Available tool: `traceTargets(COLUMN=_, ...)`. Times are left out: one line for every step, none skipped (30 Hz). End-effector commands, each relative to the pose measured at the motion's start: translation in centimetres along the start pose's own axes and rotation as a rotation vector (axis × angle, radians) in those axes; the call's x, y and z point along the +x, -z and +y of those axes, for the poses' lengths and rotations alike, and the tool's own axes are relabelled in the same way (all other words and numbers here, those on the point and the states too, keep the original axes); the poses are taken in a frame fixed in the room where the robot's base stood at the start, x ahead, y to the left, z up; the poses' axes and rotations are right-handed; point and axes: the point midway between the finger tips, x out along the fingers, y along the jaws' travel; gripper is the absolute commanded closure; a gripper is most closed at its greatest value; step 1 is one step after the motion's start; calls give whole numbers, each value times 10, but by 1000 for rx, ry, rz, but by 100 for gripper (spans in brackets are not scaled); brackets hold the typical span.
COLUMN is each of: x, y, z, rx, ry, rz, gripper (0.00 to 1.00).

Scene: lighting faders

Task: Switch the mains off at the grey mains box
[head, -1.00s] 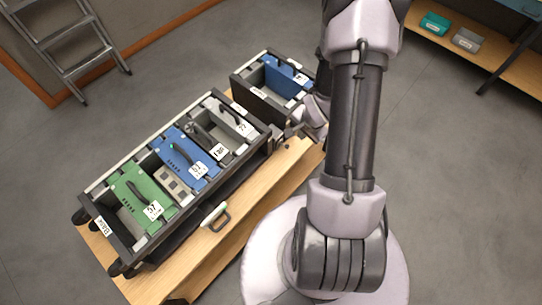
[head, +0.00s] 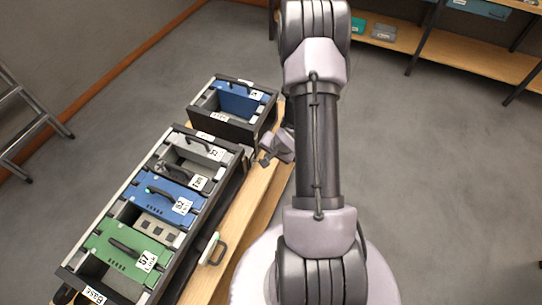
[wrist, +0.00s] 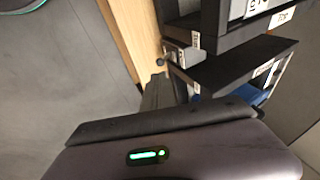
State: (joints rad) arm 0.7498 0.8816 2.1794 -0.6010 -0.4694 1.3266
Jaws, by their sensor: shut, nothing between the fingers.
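My gripper (head: 265,160) is beside the gap between the two racks in the head view, partly behind my arm. In the wrist view its dark fingers (wrist: 158,88) are together and hold nothing. A small grey box (wrist: 182,56) with white labels stands just beyond the fingertips in the wrist view, with a small dark knob at its left side. It looks like the mains box, but I cannot read its labels. I cannot tell whether the fingers touch it. In the head view I cannot make this box out.
A long dark rack (head: 70,277) holds green, blue and grey modules with black handles. A smaller rack (head: 233,130) with a blue module stands beyond it. Both are on a wooden bench (head: 236,232). A ladder (head: 30,120) stands at left. Far shelves (head: 450,55) hold boxes.

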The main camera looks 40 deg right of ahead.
Motion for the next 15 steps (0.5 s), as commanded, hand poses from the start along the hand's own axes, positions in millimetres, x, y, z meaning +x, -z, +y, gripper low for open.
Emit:
traceTargets(x=15, y=-2, z=2, rx=-2, ry=0, rz=-1, gripper=100)
traceTargets(x=22, y=-2, z=2, rx=-1, ry=0, rz=-1, gripper=100)
traceTargets(x=31, y=-1, z=2, rx=-1, ry=0, rz=-1, gripper=100)
traceTargets(x=37, y=-1, z=2, rx=-1, ry=-1, rz=-1, gripper=100)
traceTargets(x=43, y=-1, z=2, rx=-1, ry=-1, rz=-1, gripper=100)
traceTargets(x=50, y=-1, z=2, rx=-1, ry=0, rz=-1, gripper=100)
traceTargets(x=55, y=-1, z=2, rx=-1, ry=0, rz=0, gripper=100)
traceTargets(x=60, y=-1, z=1, rx=-2, ry=0, rz=0, gripper=100)
traceTargets(x=66, y=-1, z=1, rx=-1, ry=0, rz=0, gripper=100)
traceTargets(x=69, y=-1, z=1, rx=-1, ry=0, rz=0, gripper=100)
traceTargets(x=72, y=-1, z=1, rx=0, ry=0, rz=0, gripper=100)
traceTargets(x=74, y=0, z=1, rx=0, ry=1, rz=1, gripper=100)
traceTargets(x=76, y=0, z=0, rx=0, ry=0, rz=1, gripper=100)
traceTargets(x=77, y=0, z=0, rx=0, ry=0, rz=0, gripper=100)
traceTargets(x=78, y=0, z=0, rx=0, ry=0, rz=0, gripper=100)
